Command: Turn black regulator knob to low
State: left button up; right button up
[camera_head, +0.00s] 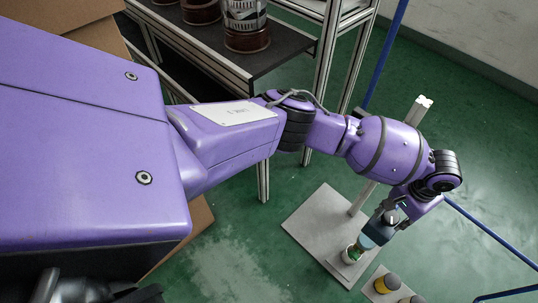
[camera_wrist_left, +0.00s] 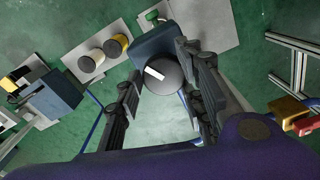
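The black regulator knob (camera_wrist_left: 166,76) is round and dark, with a white pointer mark angled to the upper left in the left wrist view. It sits on a blue-grey box (camera_wrist_left: 150,43). My left gripper (camera_wrist_left: 160,64) is open, with one finger on each side of the knob; I cannot tell whether the fingers touch it. In the head view my left gripper (camera_head: 389,214) points down at the blue-grey box (camera_head: 377,233), and the knob is hidden there.
A plate with two yellow-and-black knobs (camera_wrist_left: 117,45) is beside the box. Another blue box (camera_wrist_left: 56,94) stands farther left. A gold padlock (camera_wrist_left: 288,110) and a red one (camera_wrist_left: 306,125) hang at right. A shelf (camera_head: 285,50) with copper-coloured parts stands at the back.

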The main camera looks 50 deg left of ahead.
aim_at(395, 218)
pick_arm(q)
jog(key=shift+d, duration=0.1)
jog(key=c, duration=0.5)
jog(key=n+p, duration=0.1)
jog(key=p, duration=0.1)
jog(key=r+n+p, duration=0.1)
jog(key=n+p, duration=0.1)
jog(key=shift+d+p, duration=0.15)
jog(key=shift+p, duration=0.2)
jog(key=shift+c, duration=0.2)
jog(key=shift+w+f+n+p, duration=0.1)
jog(key=shift+w+n+p, duration=0.05)
jog(key=shift+n+p, duration=0.25)
jog(key=shift+f+n, duration=0.15)
jog(key=shift+n, duration=0.15)
jog(key=shift+d+f, duration=0.1)
jog(key=o, duration=1)
notch_tip(395, 218, up, 12)
pick_arm(e)
jog(key=r, duration=0.1)
jog(key=w+r, duration=0.1)
jog(key=r, duration=0.3)
jog(key=shift+w+d, duration=0.15)
jog(key=shift+d, duration=0.25)
pick_arm(q)
jog(key=shift+o, duration=0.2)
